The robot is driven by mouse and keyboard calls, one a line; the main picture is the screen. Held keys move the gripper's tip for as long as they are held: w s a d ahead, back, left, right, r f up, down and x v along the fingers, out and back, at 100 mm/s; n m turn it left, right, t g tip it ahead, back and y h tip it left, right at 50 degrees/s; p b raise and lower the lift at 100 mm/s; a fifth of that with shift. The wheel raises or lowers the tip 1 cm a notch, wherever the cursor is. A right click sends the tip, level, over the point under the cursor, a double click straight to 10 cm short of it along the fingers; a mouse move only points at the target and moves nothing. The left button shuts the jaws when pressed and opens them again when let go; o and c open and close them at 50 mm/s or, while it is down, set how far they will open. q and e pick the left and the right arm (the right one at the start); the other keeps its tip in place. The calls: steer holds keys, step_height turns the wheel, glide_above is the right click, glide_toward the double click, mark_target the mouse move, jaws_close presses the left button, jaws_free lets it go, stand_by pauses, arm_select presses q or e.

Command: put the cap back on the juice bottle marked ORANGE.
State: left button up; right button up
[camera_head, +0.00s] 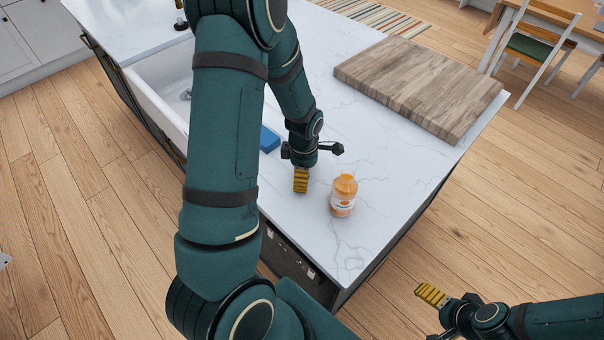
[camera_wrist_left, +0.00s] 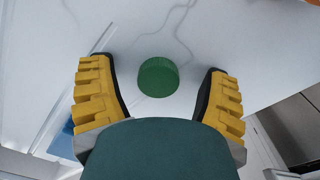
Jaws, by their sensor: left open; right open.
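An orange juice bottle (camera_head: 344,196) with a pale label stands upright on the white counter in the head view. No cap shows on its top, and the label print is too small to read. A round green cap (camera_wrist_left: 158,77) lies on the marble in the left wrist view, between the open fingers of my left gripper (camera_head: 300,180) and apart from both. The cap is hidden in the head view. My left gripper is just left of the bottle. My right gripper (camera_head: 432,294) is open and empty, off the counter at the lower right.
A blue block (camera_head: 269,139) lies on the counter by the sink (camera_head: 160,85), behind my left forearm. A large wooden board (camera_head: 415,85) lies at the far right end. Bare marble surrounds the bottle. A chair (camera_head: 545,50) stands on the floor at the upper right.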

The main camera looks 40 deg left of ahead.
arm_select(q)
steer(key=c, duration=0.8)
steer(key=shift+o, duration=0.2)
step_height(320, 180, up, 10)
steer(key=p, duration=0.1)
